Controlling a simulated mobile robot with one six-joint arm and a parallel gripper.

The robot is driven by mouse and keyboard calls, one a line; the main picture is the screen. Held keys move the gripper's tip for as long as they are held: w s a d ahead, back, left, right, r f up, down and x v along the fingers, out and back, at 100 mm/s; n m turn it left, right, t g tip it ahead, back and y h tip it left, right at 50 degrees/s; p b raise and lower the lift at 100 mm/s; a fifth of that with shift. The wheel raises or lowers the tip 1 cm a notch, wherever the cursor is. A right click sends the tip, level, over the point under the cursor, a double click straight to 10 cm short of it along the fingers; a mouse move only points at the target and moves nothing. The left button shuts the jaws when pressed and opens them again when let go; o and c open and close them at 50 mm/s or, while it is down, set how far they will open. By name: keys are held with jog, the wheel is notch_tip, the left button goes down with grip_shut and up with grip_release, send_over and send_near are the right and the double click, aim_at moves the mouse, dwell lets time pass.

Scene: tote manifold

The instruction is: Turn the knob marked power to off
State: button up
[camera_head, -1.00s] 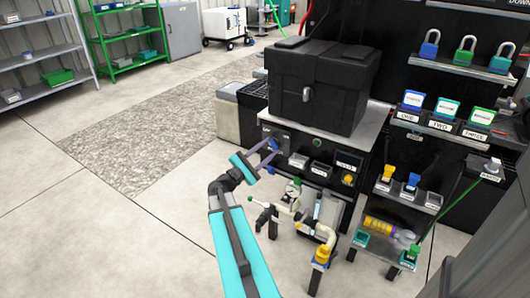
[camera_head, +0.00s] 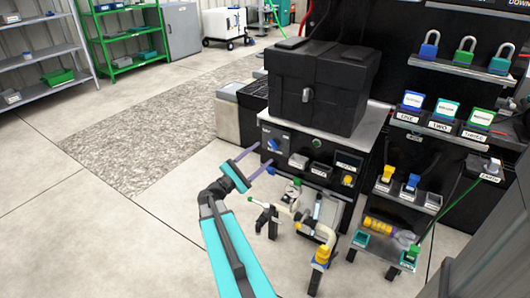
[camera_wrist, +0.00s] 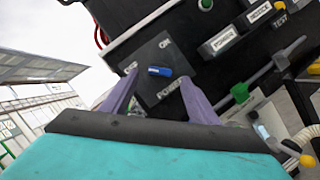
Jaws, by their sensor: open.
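The power knob (camera_head: 272,144) is a small blue bar on the dark panel at the left of the black bench's front. In the wrist view the knob (camera_wrist: 160,71) lies nearly level in the picture, on a tilted dark plate marked ON above, OFF at left and POWER below. I cannot tell surely which mark it points to. My gripper (camera_head: 264,157) is open and empty, with its purple fingers toward the panel, just short of it and slightly below the knob. In the wrist view the fingers (camera_wrist: 158,80) stand on either side of the knob, apart from it.
A big black case (camera_head: 322,90) sits on the bench top above the panel. A green button (camera_head: 288,138) and labelled slots lie right of the knob. White piping (camera_head: 290,205) stands below. The floor at left (camera_head: 90,210) is clear.

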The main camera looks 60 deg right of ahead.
jog(key=v, duration=0.9)
jog(key=shift+a, duration=0.2)
jog(key=shift+f, duration=0.1)
